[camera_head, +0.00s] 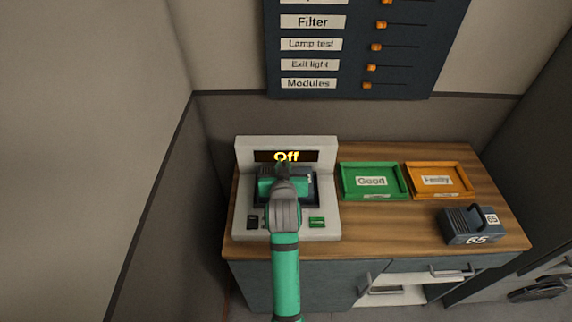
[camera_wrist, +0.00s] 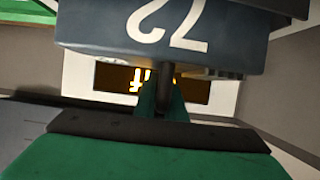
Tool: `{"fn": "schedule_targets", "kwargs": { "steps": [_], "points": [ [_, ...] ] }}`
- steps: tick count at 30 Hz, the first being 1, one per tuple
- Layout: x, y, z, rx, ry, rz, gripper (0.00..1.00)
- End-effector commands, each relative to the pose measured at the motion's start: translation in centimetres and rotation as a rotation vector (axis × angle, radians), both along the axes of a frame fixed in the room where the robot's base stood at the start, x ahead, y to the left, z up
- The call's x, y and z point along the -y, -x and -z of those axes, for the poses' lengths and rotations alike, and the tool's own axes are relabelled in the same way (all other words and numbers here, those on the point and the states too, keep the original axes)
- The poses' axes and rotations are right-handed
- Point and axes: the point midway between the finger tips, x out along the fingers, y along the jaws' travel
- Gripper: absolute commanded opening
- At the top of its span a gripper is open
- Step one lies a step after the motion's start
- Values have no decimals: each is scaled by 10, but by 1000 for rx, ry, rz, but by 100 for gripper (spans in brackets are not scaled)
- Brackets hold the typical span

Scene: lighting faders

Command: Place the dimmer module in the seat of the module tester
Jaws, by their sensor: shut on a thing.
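The module tester (camera_head: 245,200) is a pale console at the left end of the bench. Its display (camera_head: 268,157) reads "Off" and also shows in the wrist view (camera_wrist: 195,88). My gripper (camera_head: 283,175) is over the tester's dark seat area and hides much of it. In the wrist view, the fingers (camera_wrist: 161,100) are shut on the dark blue-grey dimmer module (camera_wrist: 105,25), which carries upside-down white digits. Whether the module touches the seat or hangs above it, I cannot tell.
A green "Good" tray (camera_head: 345,182) and an orange tray (camera_head: 467,182) stand right of the tester, both empty. Another dark module (camera_head: 470,226) marked 65 sits at the bench's right front. A fader panel (camera_head: 420,50) hangs on the wall behind.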

Motion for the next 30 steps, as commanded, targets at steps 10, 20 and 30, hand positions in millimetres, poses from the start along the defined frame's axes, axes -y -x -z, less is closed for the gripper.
{"fn": "schedule_targets", "kwargs": {
  "steps": [10, 20, 30],
  "points": [
    [8, 0, 0, 0, -1, 11, 29],
    [8, 24, -10, 1, -1, 11, 29],
    [7, 85, -35, 1, -2, 9, 29]
  ]
}}
